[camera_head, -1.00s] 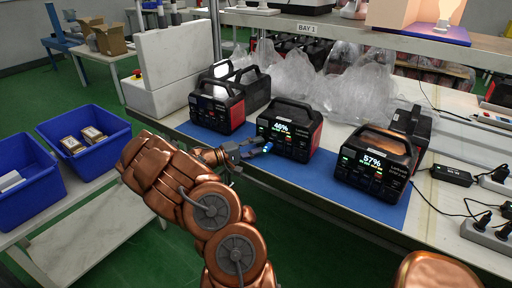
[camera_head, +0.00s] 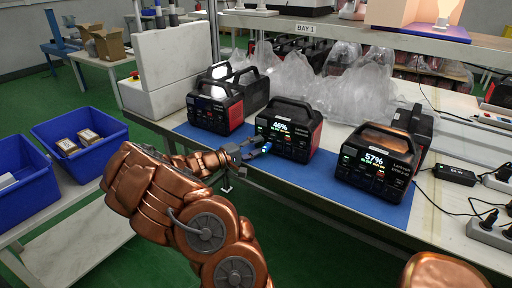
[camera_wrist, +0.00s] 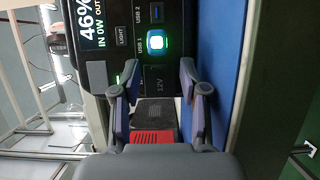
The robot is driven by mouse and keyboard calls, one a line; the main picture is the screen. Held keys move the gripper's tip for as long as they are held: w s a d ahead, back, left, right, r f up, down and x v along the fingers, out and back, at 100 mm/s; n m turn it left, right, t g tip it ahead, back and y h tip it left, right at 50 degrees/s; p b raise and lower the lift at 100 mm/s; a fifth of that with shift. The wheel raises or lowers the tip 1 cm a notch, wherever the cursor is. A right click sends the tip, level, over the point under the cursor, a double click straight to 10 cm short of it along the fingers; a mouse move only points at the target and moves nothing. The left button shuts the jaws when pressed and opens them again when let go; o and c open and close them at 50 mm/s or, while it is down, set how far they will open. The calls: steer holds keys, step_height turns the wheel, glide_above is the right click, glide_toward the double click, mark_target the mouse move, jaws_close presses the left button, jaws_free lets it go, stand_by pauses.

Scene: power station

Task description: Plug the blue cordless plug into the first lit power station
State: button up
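The middle power station (camera_head: 290,132) is black with red sides and a lit screen reading 46%; its front also fills the upper wrist view (camera_wrist: 88,65). The blue plug (camera_head: 266,147) is at its front. In the wrist view the plug (camera_wrist: 157,41) is a blue square with a glowing white-green centre at the USB 1 label; how deep it sits cannot be told. My gripper (camera_wrist: 157,72) is open, its two fingers apart with nothing between them, just short of the plug. In the head view my gripper (camera_head: 248,150) is in front of that station.
Another power station (camera_head: 374,162), lit at 57%, stands right. A station with a dark screen (camera_head: 213,108) stands left. All stand on a blue mat (camera_head: 330,196). Blue bins (camera_head: 75,160) are at left. Cables and power strips (camera_head: 490,230) lie at right.

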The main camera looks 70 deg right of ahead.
steer(key=v, duration=1.2)
stand_by(0.6)
steer(key=s+a+r+m+y, duration=0.1)
steer(key=s+a+r+y, duration=0.15)
steer(key=a, duration=0.35)
steer(key=s+a+r+m+y, duration=0.1)
steer(key=s+a+r+y, duration=0.1)
steer(key=s+a+y, duration=0.3)
steer(key=s+a+f+n+t+y, duration=0.1)
steer(key=s+a+n+t+y, duration=0.15)
steer(key=a, duration=0.95)
steer(key=s+a+f+n+t+y, duration=0.2)
steer(key=a+n, duration=0.1)
steer(key=a, duration=0.8)
steer(key=s+a+f+n+t+y, duration=0.1)
steer(key=s+a+n+t+y, duration=0.15)
steer(key=a, duration=0.95)
step_height(320, 180, up, 18)
steer(key=t+p, duration=0.1)
steer(key=p, duration=1.6)
steer(key=shift+w+a+r+n+p, duration=0.2)
steer(key=shift+w+n+p, duration=0.1)
steer(key=shift+w+n, duration=0.1)
